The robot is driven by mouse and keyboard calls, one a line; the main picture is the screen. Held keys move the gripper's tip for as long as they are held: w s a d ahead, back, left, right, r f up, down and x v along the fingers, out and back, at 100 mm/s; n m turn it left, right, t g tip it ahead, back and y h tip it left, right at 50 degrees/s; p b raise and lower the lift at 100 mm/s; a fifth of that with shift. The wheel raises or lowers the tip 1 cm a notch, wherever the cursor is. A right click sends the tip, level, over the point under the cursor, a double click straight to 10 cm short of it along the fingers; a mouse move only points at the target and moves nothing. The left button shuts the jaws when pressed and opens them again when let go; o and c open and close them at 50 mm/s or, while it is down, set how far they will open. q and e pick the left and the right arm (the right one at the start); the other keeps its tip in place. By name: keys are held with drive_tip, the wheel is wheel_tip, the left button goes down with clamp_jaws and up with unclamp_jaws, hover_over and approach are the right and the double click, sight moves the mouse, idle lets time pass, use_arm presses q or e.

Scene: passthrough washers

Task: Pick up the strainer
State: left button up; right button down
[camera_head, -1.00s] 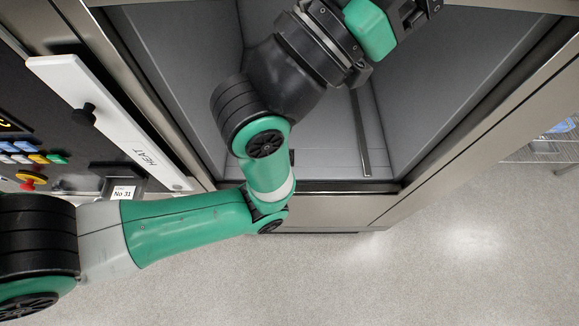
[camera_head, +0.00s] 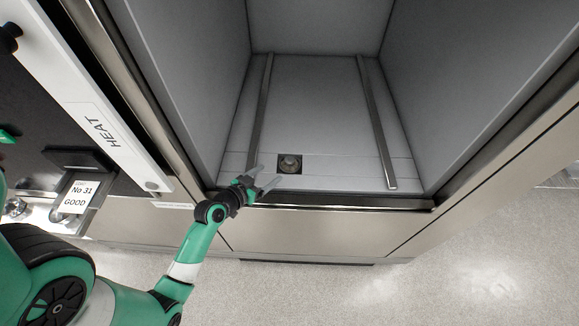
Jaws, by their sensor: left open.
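The strainer (camera_head: 290,163) is a small round metal piece in a dark square recess in the chamber floor, near the front edge. My left gripper (camera_head: 266,178) is at the chamber's front edge, just left of and in front of the strainer. Its two fingers are apart and point to the right, with nothing between them. The fingers look clear of the strainer, though their height above the floor is hard to tell. My right gripper is out of view.
The washer chamber floor (camera_head: 315,110) is bare apart from two metal rails (camera_head: 262,105) (camera_head: 376,120) running front to back. A front sill (camera_head: 340,200) borders it. A control panel with a white HEAT strip (camera_head: 95,110) stands at left.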

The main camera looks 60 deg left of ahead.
sight(288, 160)
use_arm(q)
drive_tip(key=b+x, duration=0.2)
drive_tip(key=x, duration=0.4)
drive_tip(key=shift+w+a+f, duration=0.2)
drive_tip(key=shift+w, duration=0.05)
drive_tip(key=b+x, duration=0.2)
drive_tip(key=x, duration=0.3)
drive_tip(key=shift+w+r, duration=0.1)
drive_tip(key=shift+w, duration=0.05)
clamp_jaws()
